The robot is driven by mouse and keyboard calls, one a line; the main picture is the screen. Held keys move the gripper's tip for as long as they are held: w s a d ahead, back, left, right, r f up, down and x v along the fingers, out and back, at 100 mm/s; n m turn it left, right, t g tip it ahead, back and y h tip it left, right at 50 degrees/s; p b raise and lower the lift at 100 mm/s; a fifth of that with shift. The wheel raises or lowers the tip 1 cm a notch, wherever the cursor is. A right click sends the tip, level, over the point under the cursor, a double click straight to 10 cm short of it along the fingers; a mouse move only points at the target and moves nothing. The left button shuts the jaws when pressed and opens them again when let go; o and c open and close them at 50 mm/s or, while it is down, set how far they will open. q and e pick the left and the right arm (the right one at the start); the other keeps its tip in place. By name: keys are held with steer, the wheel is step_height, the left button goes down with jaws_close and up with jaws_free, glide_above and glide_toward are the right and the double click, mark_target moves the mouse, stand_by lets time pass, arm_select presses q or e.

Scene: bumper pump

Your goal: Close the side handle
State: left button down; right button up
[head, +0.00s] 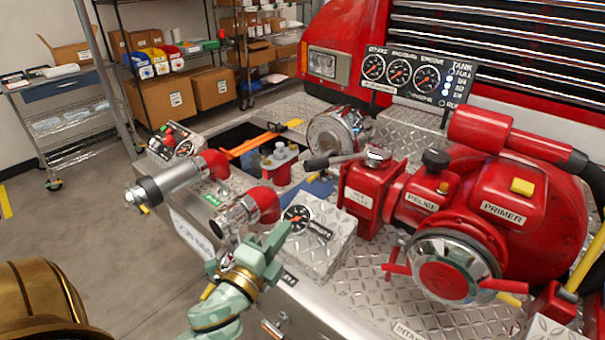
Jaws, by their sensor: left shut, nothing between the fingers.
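My left gripper (272,240), pale green with a gold band, is in the lower middle of the head view. Its fingers are shut with nothing between them, pointing up and right beside the gauge box (322,232). A lever with a dark grip (325,162) extends left from the silver cap on the red valve block (360,197). I cannot tell for certain whether this lever is the side handle. The gripper appears below and left of the lever, apart from it. My right gripper is not in view.
Two pipe outlets with silver ends, a left one (165,182) and a nearer one (235,214), project over the panel's edge near my gripper. The large red pump (530,200) with a silver-rimmed cap (450,268) fills the right. The floor (90,220) at left is clear.

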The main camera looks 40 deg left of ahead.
arm_select(q)
steer(key=r+m, duration=0.1)
glide_toward(312, 171)
steer(key=w+d, duration=0.2)
steer(key=w, duration=0.1)
steer(key=shift+w+a+r+m, duration=0.15)
steer(key=shift+w+a, duration=0.5)
steer(key=shift+w+a+r+m, duration=0.15)
steer(key=shift+w+a, duration=0.5)
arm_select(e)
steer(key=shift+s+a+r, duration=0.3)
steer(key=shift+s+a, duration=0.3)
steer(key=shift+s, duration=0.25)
